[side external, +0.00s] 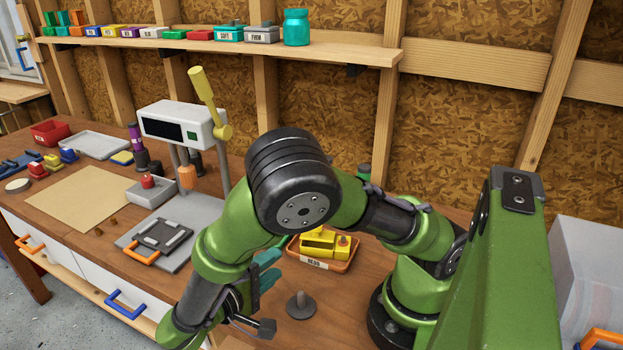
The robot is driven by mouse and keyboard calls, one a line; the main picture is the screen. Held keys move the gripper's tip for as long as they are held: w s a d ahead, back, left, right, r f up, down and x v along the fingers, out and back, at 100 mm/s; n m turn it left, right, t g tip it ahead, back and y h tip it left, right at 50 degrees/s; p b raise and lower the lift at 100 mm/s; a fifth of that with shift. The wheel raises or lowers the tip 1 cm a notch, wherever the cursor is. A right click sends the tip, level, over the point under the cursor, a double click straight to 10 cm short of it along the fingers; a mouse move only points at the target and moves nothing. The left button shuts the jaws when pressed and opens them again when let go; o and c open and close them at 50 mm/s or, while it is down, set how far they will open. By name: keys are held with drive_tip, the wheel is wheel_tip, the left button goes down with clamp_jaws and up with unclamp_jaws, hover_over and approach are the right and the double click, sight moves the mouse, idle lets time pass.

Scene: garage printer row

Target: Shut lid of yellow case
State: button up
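I cannot make out a case with an open lid in the side external view. Some yellow blocky pieces (320,243) sit in an orange-rimmed tray (317,265) with a white label, just right of my forearm. I cannot tell whether any of them is the yellow case. My arm bends over the middle of the bench and its forearm reaches down to the bottom edge. Dark end parts show low beside the forearm, but I cannot make out the fingertips or anything held. The bench behind my forearm is hidden.
A white drill-press-like machine (178,122) with a yellow lever stands behind my forearm. A black frame with an orange handle (140,257) lies on its grey base. A grey knob (299,305) stands at the front. Teal finger-like shapes (267,278) show beside my forearm. A tan mat (80,198) lies left.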

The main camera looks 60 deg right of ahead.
drive_tip(key=shift+w+a+r, duration=0.1)
drive_tip(key=shift+a+r, duration=0.1)
drive_tip(key=shift+a, duration=0.5)
drive_tip(key=shift+o, duration=1.5)
drive_tip(key=shift+d+m, duration=0.3)
drive_tip(key=shift+d, duration=0.05)
drive_tip(key=m+t+y, duration=0.1)
drive_tip(key=m+y, duration=1.8)
drive_tip(key=y, duration=0.1)
approach(319, 231)
drive_tip(key=x, duration=0.7)
drive_tip(key=shift+w+f, duration=0.4)
drive_tip(key=shift+f, duration=0.1)
